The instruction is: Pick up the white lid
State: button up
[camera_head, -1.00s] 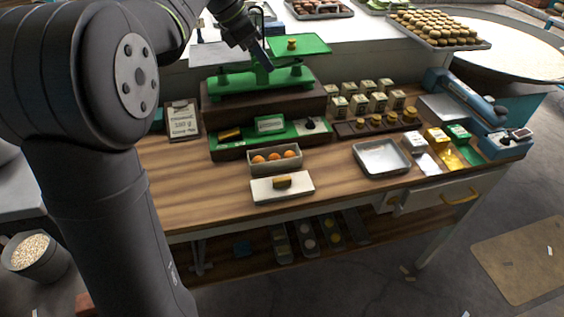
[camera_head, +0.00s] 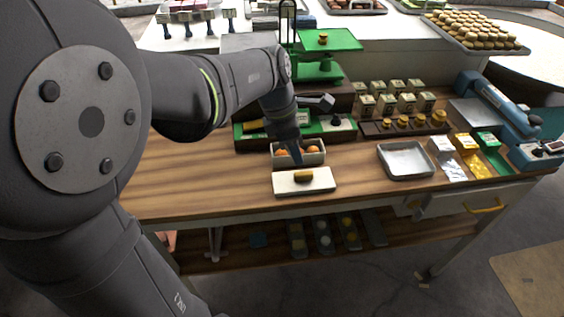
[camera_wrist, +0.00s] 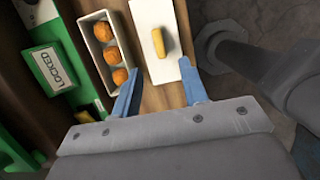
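The white lid (camera_head: 286,187) is a flat rectangular slab with a yellow-brown handle (camera_head: 303,176) on top. It lies on the wooden table near the front edge. In the wrist view the lid (camera_wrist: 151,15) and its handle (camera_wrist: 159,42) show ahead of the fingers. My gripper (camera_wrist: 160,68) is open, with its two blue fingers apart and nothing held between them. In the head view my gripper (camera_head: 296,157) is above the small white box, just behind the lid. Its fingertips are partly hidden there against the box.
The white box (camera_head: 322,158) with orange balls stands directly behind the lid. Behind it is a green tray with a "LOCKED" label (camera_wrist: 47,69). A metal tray (camera_head: 405,161) stands to the right. The tabletop left of the lid (camera_head: 205,185) is clear.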

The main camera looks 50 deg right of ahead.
aim_at(303, 173)
jog(key=x, duration=0.9)
jog(key=shift+w+f, duration=0.1)
jog(key=shift+c, duration=0.2)
grip_shut()
